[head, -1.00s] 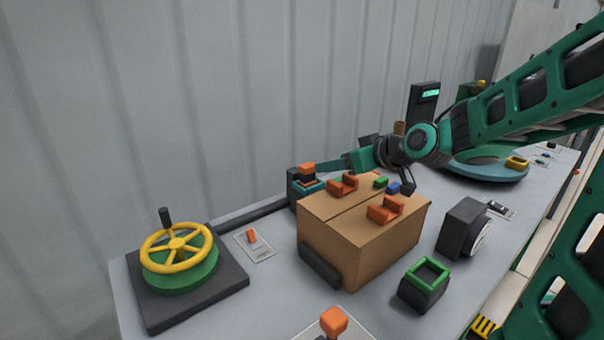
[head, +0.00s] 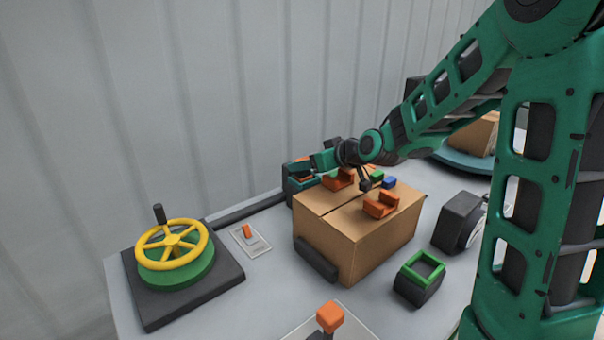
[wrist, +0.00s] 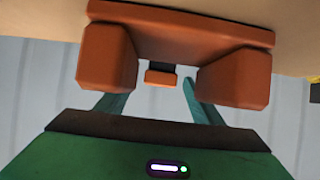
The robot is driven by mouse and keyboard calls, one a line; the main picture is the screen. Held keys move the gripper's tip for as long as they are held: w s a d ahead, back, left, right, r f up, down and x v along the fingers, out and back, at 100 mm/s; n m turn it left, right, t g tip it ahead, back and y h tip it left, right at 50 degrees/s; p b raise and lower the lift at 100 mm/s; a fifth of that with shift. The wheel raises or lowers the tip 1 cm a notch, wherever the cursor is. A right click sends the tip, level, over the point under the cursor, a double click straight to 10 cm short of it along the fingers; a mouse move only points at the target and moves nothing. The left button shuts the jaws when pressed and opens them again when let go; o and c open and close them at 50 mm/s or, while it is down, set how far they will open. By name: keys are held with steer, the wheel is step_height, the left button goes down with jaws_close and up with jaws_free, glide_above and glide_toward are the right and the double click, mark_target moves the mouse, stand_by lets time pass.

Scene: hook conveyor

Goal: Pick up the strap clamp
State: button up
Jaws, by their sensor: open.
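The strap clamp appears to be the small orange-topped piece (head: 301,179) in a dark holder behind the left back of the cardboard box; I cannot be fully sure of its identity. My gripper (head: 305,167) reaches left over the back of the box, with its teal fingers at this piece and partly covering it. In the wrist view, a small orange block (wrist: 160,78) on a dark stem shows between the open teal fingers (wrist: 157,91). A large orange U-shaped bracket (wrist: 180,22) fills the top of that view and partly hides the fingers. Contact with the piece cannot be told.
The cardboard box (head: 352,240) carries orange U-shaped brackets (head: 381,205) and small green and blue blocks (head: 389,182) close below my arm. A yellow handwheel (head: 172,245) stands left, a green-rimmed bin (head: 420,285) right. A grey wall rises behind the table.

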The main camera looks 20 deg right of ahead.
steer(key=shift+w+a+f, duration=0.1)
steer(key=shift+w+f, duration=0.05)
steer(key=shift+w, duration=0.15)
steer(key=c, duration=1.2)
